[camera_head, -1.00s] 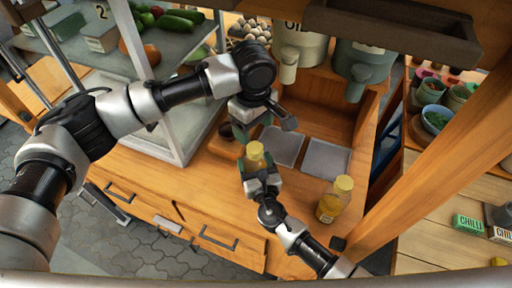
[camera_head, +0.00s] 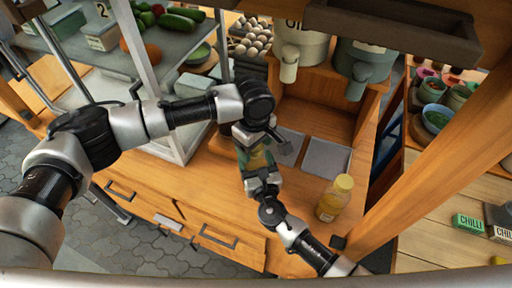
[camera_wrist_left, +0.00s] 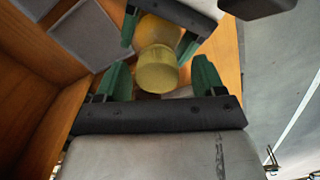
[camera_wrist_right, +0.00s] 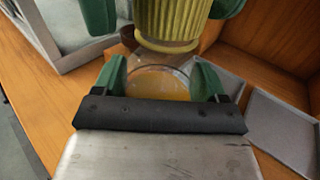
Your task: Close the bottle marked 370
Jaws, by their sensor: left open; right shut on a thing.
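A bottle (camera_wrist_right: 160,82) with orange-yellow contents stands between the fingers of my right gripper (camera_head: 262,172), which is shut on its body. A ribbed yellow cap (camera_wrist_right: 172,22) is at its top; whether it is fully seated is unclear. My left gripper (camera_head: 256,145) is open, with its green fingers on either side of the cap (camera_wrist_left: 157,72) in the left wrist view. The left hand hides most of this bottle in the head view. A second yellow-capped bottle (camera_head: 331,204) stands on the counter to the right. I cannot read a number on either bottle.
Two grey square plates (camera_head: 326,158) lie behind the hands on the wooden counter (camera_head: 170,188). Large containers with spouts (camera_head: 364,62) stand at the back. A glass-sided case (camera_head: 178,140) is to the left, and a slanting wooden post (camera_head: 430,150) is to the right.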

